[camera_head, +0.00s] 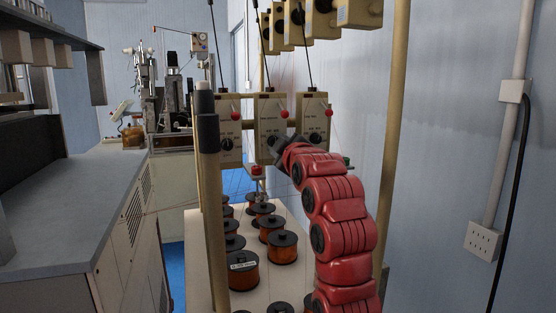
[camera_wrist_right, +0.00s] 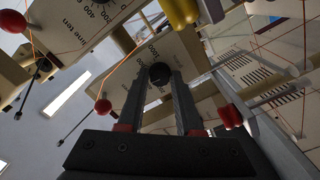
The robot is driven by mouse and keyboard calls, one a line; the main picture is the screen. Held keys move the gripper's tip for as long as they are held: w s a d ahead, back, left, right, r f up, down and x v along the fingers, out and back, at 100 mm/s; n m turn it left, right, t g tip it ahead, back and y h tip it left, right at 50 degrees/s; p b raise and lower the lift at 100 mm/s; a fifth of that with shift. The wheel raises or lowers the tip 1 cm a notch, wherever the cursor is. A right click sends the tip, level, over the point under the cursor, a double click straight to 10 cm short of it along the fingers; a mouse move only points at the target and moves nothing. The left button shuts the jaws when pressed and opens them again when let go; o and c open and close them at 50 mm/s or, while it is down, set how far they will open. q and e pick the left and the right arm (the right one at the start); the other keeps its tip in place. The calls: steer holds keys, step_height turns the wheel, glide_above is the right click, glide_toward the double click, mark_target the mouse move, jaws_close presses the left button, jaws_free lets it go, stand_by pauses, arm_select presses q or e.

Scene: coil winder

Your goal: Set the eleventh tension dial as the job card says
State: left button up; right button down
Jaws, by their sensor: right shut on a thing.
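My right gripper (camera_head: 279,148) reaches the front of the middle one of three beige tension boxes (camera_head: 269,108) in the near row. In the right wrist view its two fingers (camera_wrist_right: 159,80) are shut on a round black dial (camera_wrist_right: 160,73), one finger on each side. The numbered scale beside the dial is partly hidden by the fingers. The neighbouring box at upper left of that view (camera_wrist_right: 70,22) carries a label that seems to end in "ten". The held dial's pointer cannot be read. No job card can be made out. My left gripper is not in view.
Red balls (camera_head: 284,114) and thin wires hang by the boxes. Copper wire spools (camera_head: 283,247) stand on the bench below. A beige post (camera_head: 209,180) rises at the left and another (camera_head: 393,130) at the right. A grey counter (camera_head: 70,200) lies left.

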steer(key=shift+n+b, duration=0.65)
steer(key=shift+n, duration=0.15)
steer(key=c, duration=0.6)
jaws_free()
steer(key=b+v, duration=0.2)
steer(key=v, duration=1.5)
steer(key=shift+s, duration=0.15)
